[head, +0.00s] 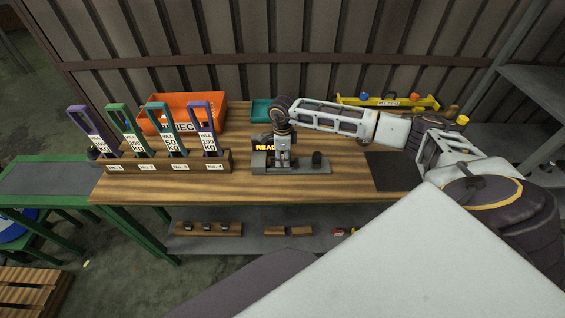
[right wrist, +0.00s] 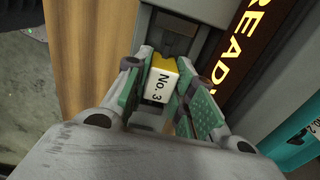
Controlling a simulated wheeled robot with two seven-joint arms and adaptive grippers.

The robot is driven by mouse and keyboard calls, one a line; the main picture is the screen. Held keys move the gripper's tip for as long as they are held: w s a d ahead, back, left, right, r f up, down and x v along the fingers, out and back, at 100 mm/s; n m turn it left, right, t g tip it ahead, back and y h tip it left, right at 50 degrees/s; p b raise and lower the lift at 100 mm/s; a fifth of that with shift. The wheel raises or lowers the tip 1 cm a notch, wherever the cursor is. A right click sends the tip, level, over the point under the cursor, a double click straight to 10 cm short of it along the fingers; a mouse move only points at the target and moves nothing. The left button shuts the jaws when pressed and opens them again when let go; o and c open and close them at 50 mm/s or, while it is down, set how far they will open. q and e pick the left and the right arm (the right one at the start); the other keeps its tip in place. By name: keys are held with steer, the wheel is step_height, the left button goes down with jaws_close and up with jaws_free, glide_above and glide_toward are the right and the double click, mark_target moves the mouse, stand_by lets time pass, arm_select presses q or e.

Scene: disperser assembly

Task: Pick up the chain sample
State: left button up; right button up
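A small block with a white face marked "No. 3" and a yellow end (right wrist: 162,82) sits between the fingers of my right gripper (right wrist: 165,90) in the right wrist view. The green-padded fingers lie close on either side of it; I cannot tell whether both touch it. In the head view my right gripper (head: 283,158) points down at the grey fixture (head: 304,168) beside the "READY" sign (head: 265,147). The block is hidden there by the gripper. No chain links can be made out. My left gripper is not in view.
A wooden rack (head: 165,162) with several purple and green tagged shackles stands left. Behind are an orange reject bin (head: 182,108), a teal tray (head: 260,112) and a yellow holder (head: 388,103). Small parts lie on the lower shelf (head: 262,244). The tabletop's front strip is clear.

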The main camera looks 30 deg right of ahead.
mark_target(283, 157)
jaws_close()
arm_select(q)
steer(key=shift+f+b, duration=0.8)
arm_select(e)
steer(key=shift+r, duration=5.05)
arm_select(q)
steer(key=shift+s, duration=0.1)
arm_select(e)
steer(key=shift+s+f, duration=0.1)
steer(key=shift+s, duration=0.05)
